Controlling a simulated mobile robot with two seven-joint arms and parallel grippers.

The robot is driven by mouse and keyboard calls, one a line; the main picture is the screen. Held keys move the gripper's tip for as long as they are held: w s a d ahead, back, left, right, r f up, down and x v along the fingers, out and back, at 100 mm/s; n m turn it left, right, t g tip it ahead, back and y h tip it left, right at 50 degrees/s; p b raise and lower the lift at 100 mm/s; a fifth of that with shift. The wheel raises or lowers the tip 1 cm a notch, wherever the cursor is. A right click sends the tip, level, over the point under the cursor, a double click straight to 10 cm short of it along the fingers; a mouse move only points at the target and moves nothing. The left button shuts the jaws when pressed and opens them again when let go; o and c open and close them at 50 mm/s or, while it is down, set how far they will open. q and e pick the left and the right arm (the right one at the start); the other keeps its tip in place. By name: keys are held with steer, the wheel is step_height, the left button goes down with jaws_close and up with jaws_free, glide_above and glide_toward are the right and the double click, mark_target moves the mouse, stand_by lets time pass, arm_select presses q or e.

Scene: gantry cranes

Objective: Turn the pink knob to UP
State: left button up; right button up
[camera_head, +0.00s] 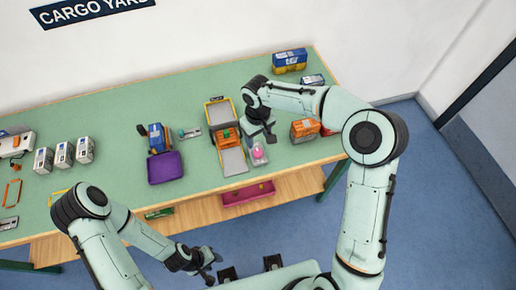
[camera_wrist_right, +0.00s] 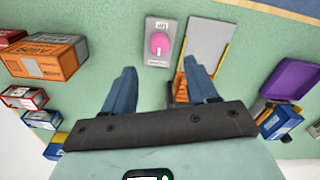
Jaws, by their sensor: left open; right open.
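The pink knob (camera_head: 258,152) sits on a small grey plate near the front edge of the green table. It also shows in the right wrist view (camera_wrist_right: 159,43), on its grey plate (camera_wrist_right: 157,61), just beyond the fingertips. The plate's lettering is too small to read, so I cannot tell the knob's setting. My right gripper (camera_head: 266,137) is above the table, close to the knob. In the right wrist view its blue fingers (camera_wrist_right: 162,78) are apart with nothing between them. My left gripper (camera_head: 210,266) is open and empty, in front of the table and away from it.
A grey and yellow ramp device (camera_head: 233,162) with an orange block stands left of the knob. An orange box (camera_head: 304,131) stands to the right. A purple bin (camera_head: 165,167) and a blue item (camera_head: 157,138) lie further left. A pink tray (camera_head: 248,194) is below the tabletop.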

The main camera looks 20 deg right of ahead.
mark_target(258, 152)
step_height(258, 152, down, 9)
steer(key=shift+f, duration=0.1)
stand_by(0.3)
steer(key=c, duration=1.1)
